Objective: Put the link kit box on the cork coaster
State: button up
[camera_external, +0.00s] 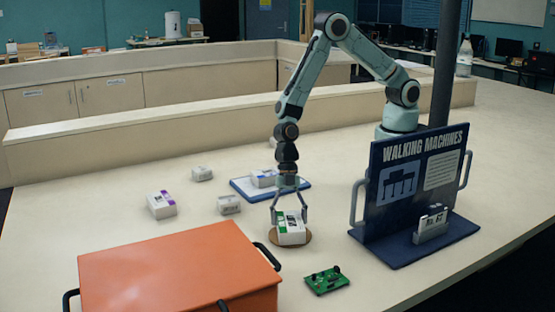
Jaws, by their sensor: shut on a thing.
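My gripper (289,208) points straight down and is shut on a white box with a green label (292,232), which I take to be the link kit box. Its fingers grip the box from two sides. The box is at the round brown cork coaster (276,239), whose rim shows at its left and front edges. The box looks upright and seems to rest on the coaster, but I cannot tell whether a small gap is left under it. The lettering on the box is too small to read.
An orange case (180,268) stands in front at left, and a green circuit board (327,281) lies nearby. A "Walking Machines" stand (412,185) is at right. A purple-marked box (161,204), other small boxes (229,204) and a blue-edged board (243,189) lie behind.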

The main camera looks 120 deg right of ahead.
jog(key=shift+f, duration=0.1)
jog(key=o, duration=1.2)
jog(key=v, duration=1.2)
jog(key=s+r+m+h, duration=0.1)
jog(key=s+r+m, duration=0.3)
jog(key=s, duration=0.4)
jog(key=s+r+m+g+h, duration=0.1)
jog(key=s+r+m, duration=0.3)
jog(key=s, duration=0.3)
jog(key=s+r+m+g+h, duration=0.1)
jog(key=s+r+m, duration=0.3)
jog(key=s, duration=0.4)
jog(key=shift+s+a+r, duration=0.1)
jog(key=shift+s+a, duration=0.15)
jog(key=shift+s, duration=0.15)
